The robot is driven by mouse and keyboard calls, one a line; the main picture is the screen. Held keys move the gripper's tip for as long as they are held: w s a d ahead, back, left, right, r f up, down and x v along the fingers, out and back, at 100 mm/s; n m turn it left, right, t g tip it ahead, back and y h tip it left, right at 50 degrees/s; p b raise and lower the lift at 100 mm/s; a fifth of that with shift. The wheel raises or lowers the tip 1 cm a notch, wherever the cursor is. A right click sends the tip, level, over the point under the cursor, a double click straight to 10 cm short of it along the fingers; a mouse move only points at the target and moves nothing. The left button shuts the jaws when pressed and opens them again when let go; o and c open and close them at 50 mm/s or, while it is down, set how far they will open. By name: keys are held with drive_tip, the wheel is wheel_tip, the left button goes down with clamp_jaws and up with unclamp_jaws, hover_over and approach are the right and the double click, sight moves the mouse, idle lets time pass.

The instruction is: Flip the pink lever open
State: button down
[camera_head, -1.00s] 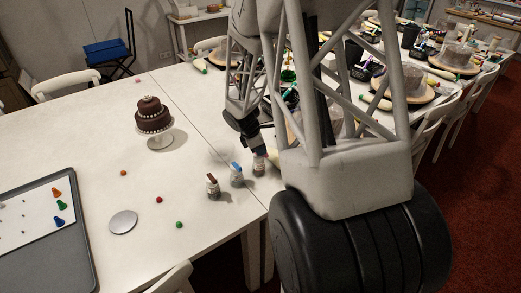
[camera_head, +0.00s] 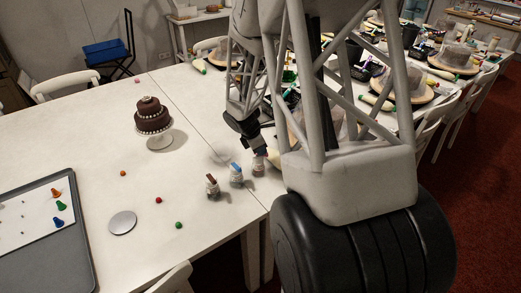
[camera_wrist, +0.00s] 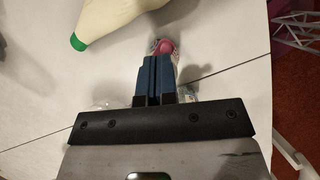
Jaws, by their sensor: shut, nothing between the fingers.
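In the wrist view, my gripper (camera_wrist: 157,60) has its two blue fingers shut together with nothing between them. A round pink part (camera_wrist: 166,46), seemingly the pink lever's bottle top, shows just beyond the fingertips; the fingers hide what lies below it. I cannot tell whether they touch. In the head view, my gripper (camera_head: 258,152) points down at the rightmost small bottle (camera_head: 259,167), whose top is mostly hidden by it. The lever's position is not clear.
A bottle with a blue lever (camera_head: 237,177) and one with a brownish-red lever (camera_head: 212,186) stand to the left. A chocolate cake (camera_head: 153,118) on a stand is farther back. A pale bottle with a green tip (camera_wrist: 78,42) lies close by in the wrist view.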

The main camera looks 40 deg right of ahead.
drive_tip(key=shift+w+d+n+t, duration=0.1)
drive_tip(key=shift+d+n+t, duration=0.2)
drive_tip(key=shift+n, duration=0.6)
drive_tip(key=shift+w+d+n+t, duration=0.1)
drive_tip(key=shift+n+t, duration=0.3)
drive_tip(key=shift+n, duration=0.5)
drive_tip(key=shift+w+d+n+t, duration=0.15)
drive_tip(key=shift+n+t, duration=0.15)
drive_tip(key=shift+n, duration=0.6)
drive_tip(key=shift+w+d+n+t, duration=0.15)
drive_tip(key=shift+n+t, duration=0.15)
drive_tip(key=shift+n, duration=0.6)
idle(0.7)
drive_tip(key=shift+w+a, duration=0.1)
drive_tip(key=shift+a, duration=0.1)
idle(1.1)
drive_tip(key=shift+w+a, duration=0.3)
drive_tip(key=shift+a, duration=0.2)
drive_tip(key=shift+a, duration=0.15)
drive_tip(key=shift+s+a, duration=0.15)
drive_tip(key=shift+a, duration=0.65)
drive_tip(key=a+v, duration=0.1)
drive_tip(key=v, duration=0.9)
drive_tip(key=shift+a, duration=0.55)
